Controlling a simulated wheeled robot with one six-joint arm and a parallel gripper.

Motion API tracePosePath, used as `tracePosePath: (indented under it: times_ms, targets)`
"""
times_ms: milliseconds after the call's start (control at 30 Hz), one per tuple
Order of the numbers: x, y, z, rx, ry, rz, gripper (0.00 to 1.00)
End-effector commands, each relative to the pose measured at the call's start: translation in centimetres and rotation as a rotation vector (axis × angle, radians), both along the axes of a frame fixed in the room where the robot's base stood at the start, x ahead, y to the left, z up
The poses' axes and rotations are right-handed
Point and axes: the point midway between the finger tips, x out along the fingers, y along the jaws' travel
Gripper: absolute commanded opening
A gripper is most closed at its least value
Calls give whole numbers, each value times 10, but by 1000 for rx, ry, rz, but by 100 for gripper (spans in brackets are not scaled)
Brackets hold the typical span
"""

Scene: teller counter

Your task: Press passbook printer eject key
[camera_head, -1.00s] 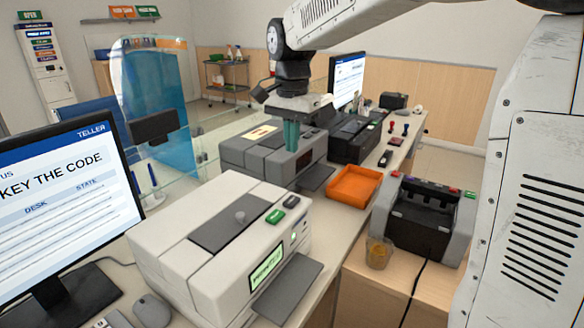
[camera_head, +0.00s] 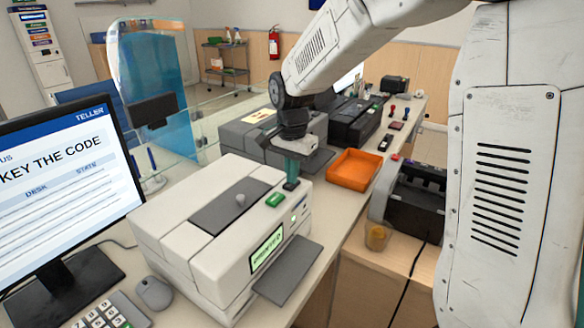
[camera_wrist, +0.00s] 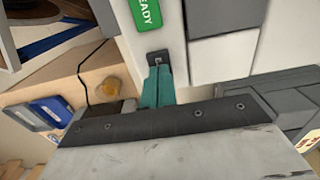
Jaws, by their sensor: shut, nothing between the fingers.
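The white printer (camera_head: 190,240) stands on the counter in the head view, with a lit green screen (camera_head: 266,250) on its front. A green READY lamp or label (camera_head: 275,200) is on its top; it also shows in the wrist view (camera_wrist: 146,12). A small black key (camera_wrist: 157,57) with a pale mark lies beside it, mostly covered by my fingers in the head view. My gripper (camera_head: 291,184) is shut and empty, its teal fingers pointing down at the black key. In the wrist view the fingertips (camera_wrist: 157,70) overlap the key's near edge; I cannot tell whether they touch.
An orange tray (camera_head: 355,170) and a grey-black counting machine (camera_head: 410,198) stand to the right. A grey machine (camera_head: 250,138) is behind the printer. A monitor (camera_head: 65,190), keypad (camera_head: 110,312) and mouse (camera_head: 153,292) are on the left.

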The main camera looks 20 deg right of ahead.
Motion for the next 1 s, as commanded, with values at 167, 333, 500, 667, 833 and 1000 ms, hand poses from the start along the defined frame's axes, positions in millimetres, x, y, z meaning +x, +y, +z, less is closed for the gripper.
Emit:
tracePosePath:
  times_ms: [167, 333, 500, 667, 833, 1000]
  targets:
    - [0, 0, 0, 0, 0, 0, 0]
    - [-1, 0, -16, 0, 5, 0, 0]
    - [-2, 0, -22, -1, 6, 0, 0]
    - [-2, 0, -24, 0, 11, 0, 0]
    - [-2, -1, -13, 0, 7, -1, 0]
    - [0, -3, 22, 1, -8, -4, 0]
